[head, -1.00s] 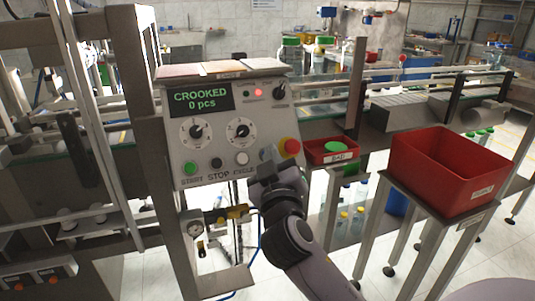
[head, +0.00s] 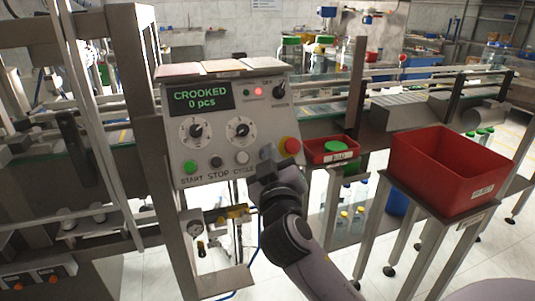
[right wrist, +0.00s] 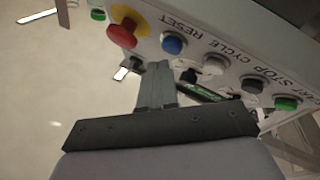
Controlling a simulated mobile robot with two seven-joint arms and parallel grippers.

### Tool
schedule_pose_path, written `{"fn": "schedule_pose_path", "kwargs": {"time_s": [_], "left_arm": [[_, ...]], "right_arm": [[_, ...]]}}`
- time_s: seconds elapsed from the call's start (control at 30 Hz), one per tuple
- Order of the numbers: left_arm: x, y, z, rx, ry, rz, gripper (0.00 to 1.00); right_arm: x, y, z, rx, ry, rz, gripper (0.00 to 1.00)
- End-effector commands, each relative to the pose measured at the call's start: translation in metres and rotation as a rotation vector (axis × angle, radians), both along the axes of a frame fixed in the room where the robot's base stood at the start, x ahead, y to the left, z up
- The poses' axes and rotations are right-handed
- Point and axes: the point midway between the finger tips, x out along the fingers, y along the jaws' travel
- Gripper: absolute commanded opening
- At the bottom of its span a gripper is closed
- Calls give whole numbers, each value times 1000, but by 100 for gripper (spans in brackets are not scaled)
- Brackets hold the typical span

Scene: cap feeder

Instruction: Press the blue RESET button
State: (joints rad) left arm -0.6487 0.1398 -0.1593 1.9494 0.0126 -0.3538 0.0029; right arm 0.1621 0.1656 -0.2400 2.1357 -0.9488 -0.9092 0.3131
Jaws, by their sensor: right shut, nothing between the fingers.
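The blue RESET button (right wrist: 172,45) shows in the right wrist view on the sloping face of the control panel, between a red mushroom knob (right wrist: 122,33) and the white CYCLE button (right wrist: 216,63). In the head view my right gripper (head: 268,154) is in front of the panel's lower right corner and hides the blue button. The right wrist view shows its fingers (right wrist: 158,66) shut and empty. Their tips appear just below the blue button in that picture; whether they touch the panel I cannot tell. My left gripper is not in view.
The panel (head: 176,140) also carries a green START button (head: 190,167), a black STOP button (head: 217,162), dials and a display (head: 202,98) reading "CROOKED 0 pcs". A small red tray (head: 318,156) and a large red bin (head: 430,178) stand to the right.

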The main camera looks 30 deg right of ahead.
Motion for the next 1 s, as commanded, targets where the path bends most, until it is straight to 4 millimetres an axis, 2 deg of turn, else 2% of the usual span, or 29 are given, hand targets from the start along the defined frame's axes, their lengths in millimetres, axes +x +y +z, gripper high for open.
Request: {"fn": "schedule_pose_path", "kwargs": {"time_s": [1.0], "left_arm": [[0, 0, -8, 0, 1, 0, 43]], "right_arm": [[9, -2, -7, 1, 0, 0, 0]]}}
